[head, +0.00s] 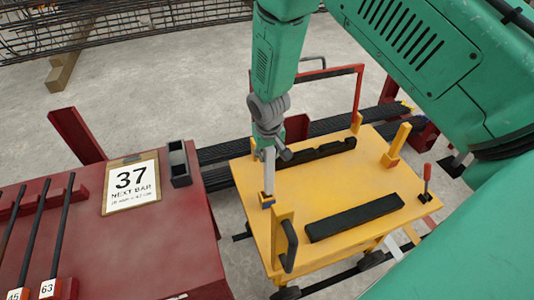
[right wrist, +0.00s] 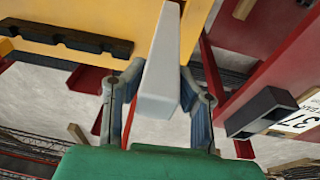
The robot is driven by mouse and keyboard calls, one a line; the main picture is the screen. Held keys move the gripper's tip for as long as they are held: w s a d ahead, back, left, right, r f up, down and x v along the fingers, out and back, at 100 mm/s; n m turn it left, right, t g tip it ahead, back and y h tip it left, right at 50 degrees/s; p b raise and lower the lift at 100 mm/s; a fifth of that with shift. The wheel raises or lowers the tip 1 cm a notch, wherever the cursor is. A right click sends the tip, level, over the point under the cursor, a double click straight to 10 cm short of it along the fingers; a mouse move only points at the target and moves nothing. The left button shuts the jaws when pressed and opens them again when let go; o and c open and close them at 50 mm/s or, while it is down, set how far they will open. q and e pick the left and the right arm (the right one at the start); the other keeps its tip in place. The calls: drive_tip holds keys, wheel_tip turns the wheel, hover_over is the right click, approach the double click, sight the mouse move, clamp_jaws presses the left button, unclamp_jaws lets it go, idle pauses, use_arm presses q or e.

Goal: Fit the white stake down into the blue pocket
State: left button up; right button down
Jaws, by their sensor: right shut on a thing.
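The white stake (head: 269,170) is held by my right gripper (head: 270,135), upright over the left edge of the yellow cart deck. In the right wrist view the pale stake (right wrist: 162,65) lies between the two fingers of my right gripper (right wrist: 163,85), which touch its sides. The pocket is not clearly visible in the right wrist view. My left gripper is not in view.
The yellow cart (head: 370,178) carries a black notched bar (head: 318,154) and a flat black pad (head: 354,216). A yellow stake (head: 400,138) stands at its right side. A black handle (head: 289,245) is at the front. A red table (head: 150,240) with a sign (head: 131,187) stands left.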

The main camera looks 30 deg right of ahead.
drive_tip(key=shift+a+r, duration=0.1)
drive_tip(key=shift+a, duration=0.45)
drive_tip(key=shift+a+p, duration=0.1)
drive_tip(key=shift+p, duration=0.2)
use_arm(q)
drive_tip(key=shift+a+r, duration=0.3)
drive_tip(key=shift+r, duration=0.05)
use_arm(e)
drive_tip(key=shift+d+r, duration=0.1)
drive_tip(key=shift+d, duration=0.15)
idle(0.5)
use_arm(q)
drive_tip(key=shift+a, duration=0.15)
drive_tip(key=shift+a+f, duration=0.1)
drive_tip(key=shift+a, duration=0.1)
use_arm(e)
drive_tip(key=shift+a, duration=0.15)
